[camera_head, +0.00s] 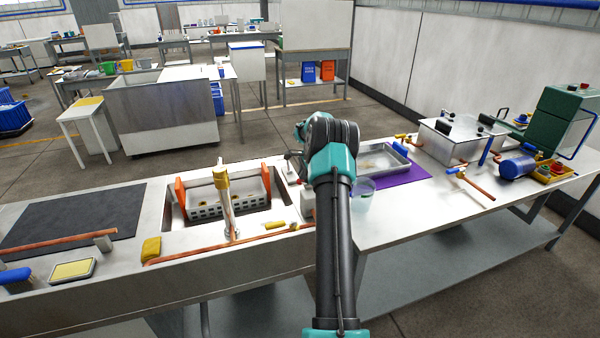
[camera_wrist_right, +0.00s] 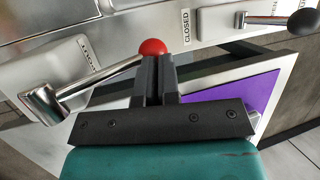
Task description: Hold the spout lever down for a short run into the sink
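The spout lever (camera_wrist_right: 105,79) shows in the right wrist view as a thin metal rod with a chrome base at the left and a red ball knob (camera_wrist_right: 152,47). My right gripper (camera_wrist_right: 160,62) has its dark fingers together, right at the red knob end of the rod. I cannot tell whether they touch it or how far the lever is tilted. In the head view my right arm hides the lever and most of this gripper. The sink (camera_head: 175,212) is left of my arm, with a brass-topped upright pipe (camera_head: 226,195) standing before it. My left gripper is out of view.
A second lever with a black knob (camera_wrist_right: 303,22) is near a CLOSED label. A metal tray (camera_head: 400,155) lies on a purple mat (camera_head: 415,174), with a clear beaker (camera_head: 362,187) close by. A copper pipe (camera_head: 200,250) lies along the bench front, beside a yellow block (camera_head: 151,248).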

